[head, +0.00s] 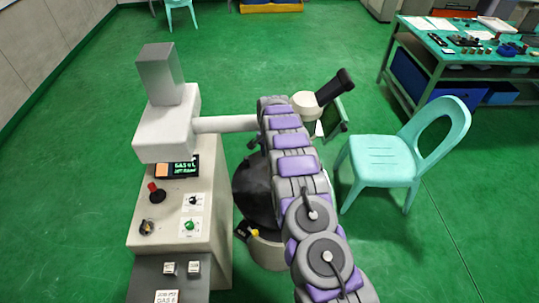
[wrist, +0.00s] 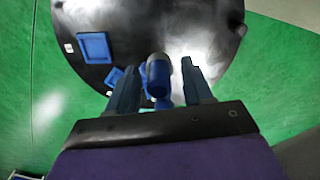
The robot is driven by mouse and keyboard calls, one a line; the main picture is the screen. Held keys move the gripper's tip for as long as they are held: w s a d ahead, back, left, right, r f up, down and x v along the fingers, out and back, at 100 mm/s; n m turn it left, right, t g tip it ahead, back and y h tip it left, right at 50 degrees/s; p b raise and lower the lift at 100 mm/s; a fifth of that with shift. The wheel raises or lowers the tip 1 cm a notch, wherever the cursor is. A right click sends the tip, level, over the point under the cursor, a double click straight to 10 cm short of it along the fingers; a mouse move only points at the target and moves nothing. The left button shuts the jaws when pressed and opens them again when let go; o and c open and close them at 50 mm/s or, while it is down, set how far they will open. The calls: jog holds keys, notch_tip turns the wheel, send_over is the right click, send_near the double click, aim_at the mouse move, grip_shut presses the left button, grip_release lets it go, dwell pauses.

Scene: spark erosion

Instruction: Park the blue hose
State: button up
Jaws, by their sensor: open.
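In the wrist view my gripper (wrist: 158,68) is open, with one dark finger on each side. Between the fingers is a short rounded blue piece with a pale grey end (wrist: 157,78), which may be the blue hose or its nozzle. I cannot tell whether the fingers touch it. Behind it is a dark, shiny round surface (wrist: 200,45). A blue square frame (wrist: 95,47) lies on that surface at the upper left. A smaller blue piece (wrist: 113,76) is beside the left finger. In the head view my arm hides my gripper and any hose.
In the head view a pale machine (head: 165,135) with a control panel (head: 175,205) stands left of my arm. A dark round part (head: 255,185) shows behind the arm. A turquoise chair (head: 385,160) is at right, and a cluttered bench (head: 455,60) beyond. Green floor is open at far left.

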notch_tip(320, 180, up, 17)
jog(key=shift+r+p, duration=0.15)
jog(key=shift+p, duration=0.3)
jog(key=shift+w, duration=0.1)
jog(key=shift+c, duration=0.5)
